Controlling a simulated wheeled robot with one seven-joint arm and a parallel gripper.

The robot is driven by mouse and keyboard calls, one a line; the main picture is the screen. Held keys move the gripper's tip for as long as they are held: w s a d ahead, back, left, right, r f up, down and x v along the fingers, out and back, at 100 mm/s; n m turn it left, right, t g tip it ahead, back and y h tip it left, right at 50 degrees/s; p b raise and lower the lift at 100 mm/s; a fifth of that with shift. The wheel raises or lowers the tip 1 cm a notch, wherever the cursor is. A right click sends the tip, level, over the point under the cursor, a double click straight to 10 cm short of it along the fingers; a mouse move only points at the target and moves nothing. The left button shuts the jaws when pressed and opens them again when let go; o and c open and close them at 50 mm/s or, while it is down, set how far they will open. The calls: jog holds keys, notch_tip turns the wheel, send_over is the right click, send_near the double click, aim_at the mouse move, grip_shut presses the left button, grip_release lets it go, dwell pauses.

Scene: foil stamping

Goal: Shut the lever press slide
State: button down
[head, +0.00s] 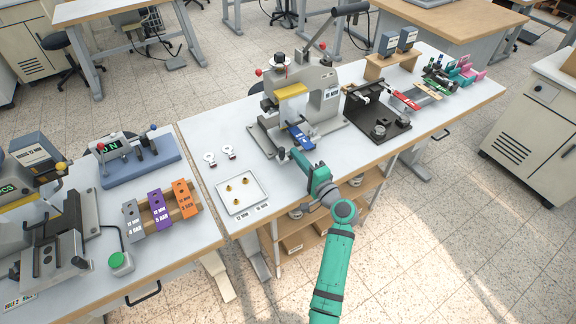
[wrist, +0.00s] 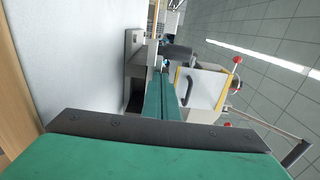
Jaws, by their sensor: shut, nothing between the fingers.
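The lever press (head: 322,82) stands on the middle bench in the head view, with a grey body, a yellow plate and a long lever (head: 320,35) with a black handle. Its slide (head: 300,137), with a blue top, sticks out from under the head toward the front of the bench. My teal gripper (head: 297,155) is shut and empty, just in front of the slide's outer end. Whether it touches the slide is unclear. In the wrist view my closed fingers (wrist: 163,85) point at the press (wrist: 203,88); they hide most of the slide.
A tray with small brass pieces (head: 262,182) and two white tags lie left of the press. A black fixture (head: 376,115) stands close on its right. The bench surface (head: 207,138) left of the press is mostly clear. Another bench with coloured blocks is further left.

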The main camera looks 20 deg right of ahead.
aim_at(285, 142)
jog(key=x, duration=0.7)
jog(key=shift+w+r, duration=0.15)
jog(key=shift+w, duration=0.15)
jog(key=shift+w+a, duration=0.1)
jog(key=shift+a, duration=0.05)
